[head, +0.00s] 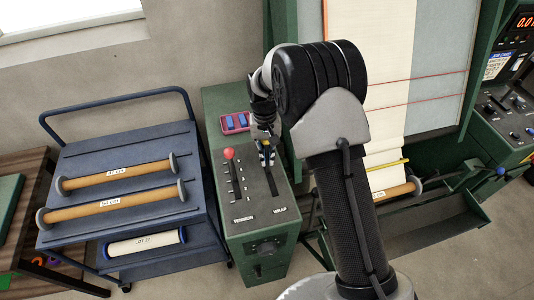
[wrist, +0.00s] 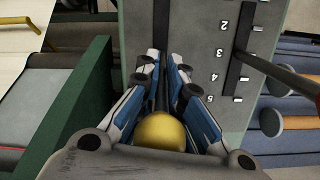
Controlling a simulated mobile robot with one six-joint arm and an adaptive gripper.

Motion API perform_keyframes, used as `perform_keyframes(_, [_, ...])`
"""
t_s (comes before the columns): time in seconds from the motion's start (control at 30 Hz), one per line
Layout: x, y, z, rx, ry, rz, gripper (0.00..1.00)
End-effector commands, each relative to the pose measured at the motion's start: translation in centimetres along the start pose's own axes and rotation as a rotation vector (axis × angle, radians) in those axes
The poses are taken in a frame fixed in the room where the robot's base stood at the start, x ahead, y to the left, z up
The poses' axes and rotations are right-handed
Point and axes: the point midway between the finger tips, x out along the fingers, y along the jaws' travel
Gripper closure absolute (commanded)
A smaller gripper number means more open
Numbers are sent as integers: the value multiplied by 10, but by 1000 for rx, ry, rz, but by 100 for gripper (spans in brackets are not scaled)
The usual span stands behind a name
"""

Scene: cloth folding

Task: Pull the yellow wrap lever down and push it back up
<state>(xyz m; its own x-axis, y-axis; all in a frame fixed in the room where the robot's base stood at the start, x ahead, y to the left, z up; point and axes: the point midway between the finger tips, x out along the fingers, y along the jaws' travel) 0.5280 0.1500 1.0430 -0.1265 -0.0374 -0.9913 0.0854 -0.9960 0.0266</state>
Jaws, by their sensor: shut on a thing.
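The yellow wrap lever knob (wrist: 160,132) sits between the blue and white fingers of my gripper (wrist: 166,68) in the wrist view, close to the palm. The fingers are shut around the lever, and its dark shaft runs between them. In the head view my gripper (head: 266,156) points down at the upper part of the WRAP slot (head: 274,184) on the green console (head: 241,229). The lower part of the slot is bare. The knob is mostly hidden there by my gripper.
The red-knobbed tension lever (head: 229,155) stands just left, beside its numbered scale. A pink tray (head: 235,123) with blue pieces lies behind. A blue cart (head: 120,150) with rollers stands left, and a green machine with cream cloth (head: 372,60) stands right.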

Motion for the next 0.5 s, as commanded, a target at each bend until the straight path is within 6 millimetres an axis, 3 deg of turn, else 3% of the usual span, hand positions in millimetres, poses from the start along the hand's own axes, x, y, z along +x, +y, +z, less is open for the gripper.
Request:
perform_keyframes(0.03, [-3, -2, -10, 0, 34, -7, 100])
perform_keyframes(0.27, [-3, -2, -10, 0, 34, -7, 100])
perform_keyframes(0.3, [-3, -2, -10, 0, 34, -7, 91])
perform_keyframes(0.5, [-2, -2, -9, 0, 29, -6, 77])
